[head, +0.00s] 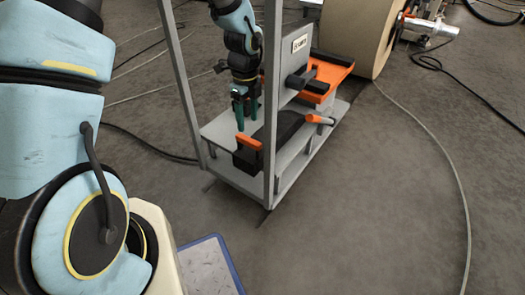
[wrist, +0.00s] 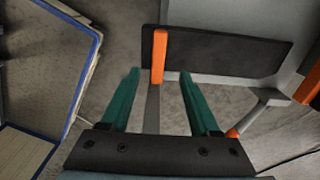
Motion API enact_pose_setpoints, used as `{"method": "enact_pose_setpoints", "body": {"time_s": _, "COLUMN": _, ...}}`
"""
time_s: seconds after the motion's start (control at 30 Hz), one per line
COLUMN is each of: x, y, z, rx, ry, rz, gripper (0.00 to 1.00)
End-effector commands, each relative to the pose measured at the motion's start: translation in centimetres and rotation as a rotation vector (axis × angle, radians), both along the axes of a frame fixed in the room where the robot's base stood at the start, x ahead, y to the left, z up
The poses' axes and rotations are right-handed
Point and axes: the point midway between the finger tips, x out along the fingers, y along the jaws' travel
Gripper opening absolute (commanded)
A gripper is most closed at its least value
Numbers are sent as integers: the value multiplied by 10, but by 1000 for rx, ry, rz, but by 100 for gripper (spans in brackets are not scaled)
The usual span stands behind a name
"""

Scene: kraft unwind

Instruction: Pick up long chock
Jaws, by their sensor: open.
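The long chock (head: 279,130) is a long dark block lying on the lower shelf (head: 222,129) of a grey metal stand. An orange piece (head: 248,142) sits at its near end. In the wrist view the dark block (wrist: 225,52) lies across the top, with an upright orange piece (wrist: 160,52) near its left end. My gripper (head: 244,122) has green fingers and is above the shelf, close to that near end. In the wrist view my gripper (wrist: 160,75) is open, and the orange piece appears between the fingertips. I cannot tell whether they touch it.
A post (head: 271,105) of the stand rises close to my gripper. A labelled plate (head: 300,43) and an orange part (head: 327,72) are behind the chock. A large brown roll (head: 358,35) stands beyond. Cables cross the floor. A blue-edged panel (head: 207,267) is at the bottom.

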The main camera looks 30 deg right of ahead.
Motion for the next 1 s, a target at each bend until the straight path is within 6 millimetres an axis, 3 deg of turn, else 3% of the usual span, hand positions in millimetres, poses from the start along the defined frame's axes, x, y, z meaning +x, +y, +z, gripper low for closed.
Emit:
{"method": "enact_pose_setpoints", "body": {"time_s": 0.13, "x": -1, "y": 0, "z": -28, "rx": 2, "ry": 2, "rz": 1, "gripper": 62}}
{"method": "enact_pose_setpoints", "body": {"time_s": 0.37, "x": -1, "y": 0, "z": -44, "rx": 1, "ry": 0, "rz": 2, "gripper": 62}}
{"method": "enact_pose_setpoints", "body": {"time_s": 0.63, "x": -4, "y": 1, "z": -83, "rx": 2, "ry": 2, "rz": 3, "gripper": 62}}
{"method": "enact_pose_setpoints", "body": {"time_s": 0.93, "x": -3, "y": 1, "z": -88, "rx": 0, "ry": 0, "rz": 4, "gripper": 62}}
{"method": "enact_pose_setpoints", "body": {"time_s": 1.0, "x": -4, "y": 1, "z": -88, "rx": 0, "ry": 0, "rz": 4, "gripper": 55}}
